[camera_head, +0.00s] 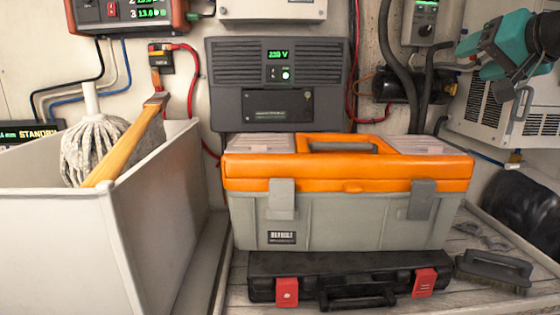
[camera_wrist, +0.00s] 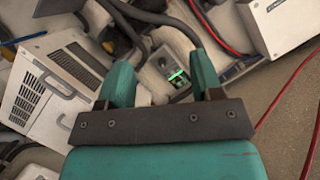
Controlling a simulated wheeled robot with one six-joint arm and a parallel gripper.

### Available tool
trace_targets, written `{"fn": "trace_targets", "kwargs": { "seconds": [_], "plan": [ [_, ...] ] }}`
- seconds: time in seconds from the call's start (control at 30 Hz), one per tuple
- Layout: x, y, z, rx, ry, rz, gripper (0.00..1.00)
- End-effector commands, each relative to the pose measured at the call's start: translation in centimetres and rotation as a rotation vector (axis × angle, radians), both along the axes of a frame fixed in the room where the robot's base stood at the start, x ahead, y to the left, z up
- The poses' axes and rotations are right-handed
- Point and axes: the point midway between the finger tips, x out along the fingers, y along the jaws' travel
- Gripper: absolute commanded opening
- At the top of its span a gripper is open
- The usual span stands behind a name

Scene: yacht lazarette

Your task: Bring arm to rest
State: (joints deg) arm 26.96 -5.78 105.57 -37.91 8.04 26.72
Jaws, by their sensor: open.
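My gripper (camera_head: 478,57), teal with dark parts, shows at the upper right of the head view, in front of a white vented unit (camera_head: 533,110). In the wrist view its two teal fingers (camera_wrist: 160,68) stand apart with nothing between them. It is open and empty. It is raised above and to the right of the orange and grey toolbox (camera_head: 345,190), clear of it. Most of my arm is out of view.
An open white bin (camera_head: 165,225) at left holds a mop (camera_head: 92,150) and a wooden handle (camera_head: 130,142). Cables and wall panels line the back, including a small controller (camera_head: 420,22).

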Motion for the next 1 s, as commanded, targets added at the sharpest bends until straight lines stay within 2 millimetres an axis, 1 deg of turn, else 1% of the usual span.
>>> {"fn": "trace_targets", "kwargs": {
  "seconds": [0.03, 0.07, 0.17, 0.2, 0.27, 0.3, 0.37, 0.4, 0.47, 0.5, 0.6, 0.7, 0.73, 0.83, 1.0],
  "plan": [
    [-0.4, 1.6, -1.4, -0.013, 0.039, 0.036, 0.60],
    [-0.7, 2.5, -2.3, -0.023, 0.065, 0.056, 0.60],
    [-2.2, 6.0, -5.7, -0.066, 0.164, 0.145, 0.60],
    [-3.2, 7.6, -7.3, -0.090, 0.211, 0.190, 0.60],
    [-5.1, 10.3, -10.1, -0.133, 0.292, 0.272, 0.60],
    [-6.8, 12.1, -12.1, -0.167, 0.350, 0.335, 0.60],
    [-9.7, 14.7, -15.1, -0.224, 0.438, 0.438, 0.60],
    [-11.9, 16.1, -17.0, -0.265, 0.496, 0.506, 0.60],
    [-15.2, 17.8, -19.5, -0.325, 0.575, 0.608, 0.60],
    [-17.4, 18.6, -21.1, -0.364, 0.624, 0.674, 0.60],
    [-22.4, 19.7, -24.1, -0.452, 0.725, 0.815, 0.60],
    [-25.9, 19.9, -26.0, -0.516, 0.791, 0.917, 0.60],
    [-26.7, 20.2, -26.4, -0.529, 0.806, 0.938, 0.60],
    [-28.1, 20.3, -27.1, -0.556, 0.834, 0.978, 0.60],
    [-28.2, 20.3, -27.2, -0.559, 0.837, 0.983, 0.60]
  ]
}}
